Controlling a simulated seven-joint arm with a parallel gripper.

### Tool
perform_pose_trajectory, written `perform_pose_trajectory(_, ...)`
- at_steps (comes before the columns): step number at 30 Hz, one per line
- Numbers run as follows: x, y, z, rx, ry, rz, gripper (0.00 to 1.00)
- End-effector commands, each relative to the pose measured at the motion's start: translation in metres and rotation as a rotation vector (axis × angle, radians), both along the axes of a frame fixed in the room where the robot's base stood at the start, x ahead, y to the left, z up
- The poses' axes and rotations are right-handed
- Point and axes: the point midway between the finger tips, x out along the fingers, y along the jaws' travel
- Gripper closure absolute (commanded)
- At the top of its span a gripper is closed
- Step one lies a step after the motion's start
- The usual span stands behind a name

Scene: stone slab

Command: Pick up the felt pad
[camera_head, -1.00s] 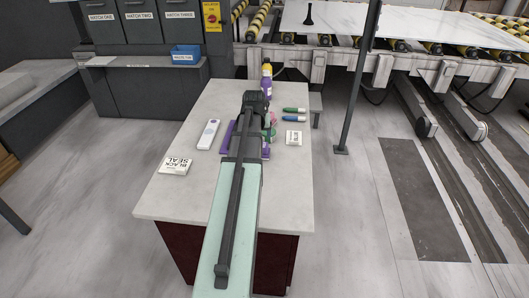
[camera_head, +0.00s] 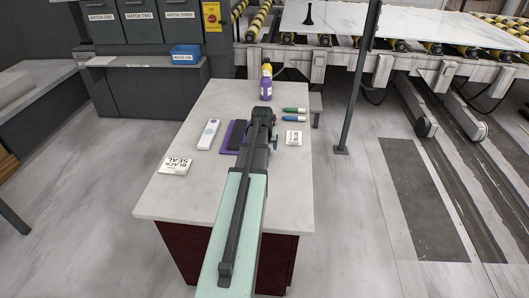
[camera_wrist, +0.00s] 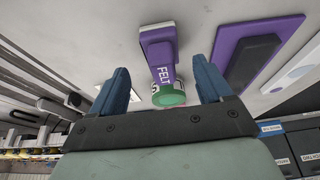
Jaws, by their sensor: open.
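In the wrist view, the purple felt pad (camera_wrist: 160,42) has a grey upper part and a "FELT" label on its end. It lies on the stone-topped bench (camera_head: 190,195). My gripper (camera_wrist: 160,66) is open, with one blue finger on each side of the pad's labelled end and visible room on both sides. A green round thing (camera_wrist: 169,96) shows at that end, between the fingers; I cannot tell whether it touches the pad. In the head view, my arm hides most or all of the pad, and my gripper (camera_head: 267,116) is over the bench's right half.
A purple mat (camera_head: 226,142) bearing a dark block (camera_head: 237,136) lies left of my gripper. A white device (camera_head: 208,134) and a "BLACK SEAL" box (camera_head: 176,164) lie further left. A bottle (camera_head: 266,88) stands behind. Green (camera_head: 294,110) and blue (camera_head: 294,118) markers and a white box (camera_head: 294,138) lie right.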

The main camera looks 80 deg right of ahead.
Motion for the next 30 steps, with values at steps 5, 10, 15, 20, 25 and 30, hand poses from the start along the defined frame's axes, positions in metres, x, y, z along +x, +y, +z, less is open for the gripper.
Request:
perform_pose_trajectory(5,0.001,-0.002,-0.005,0.001,0.000,0.000,0.21)
perform_pose_trajectory(10,0.002,-0.010,-0.020,0.001,0.000,0.000,0.21)
perform_pose_trajectory(15,0.003,-0.018,-0.040,0.001,0.000,0.000,0.21)
perform_pose_trajectory(20,0.003,-0.021,-0.049,0.001,0.000,0.000,0.21)
perform_pose_trajectory(25,0.003,-0.021,-0.049,0.000,0.000,0.000,0.21)
perform_pose_trajectory(30,0.003,-0.021,-0.049,0.000,0.000,0.000,0.36)
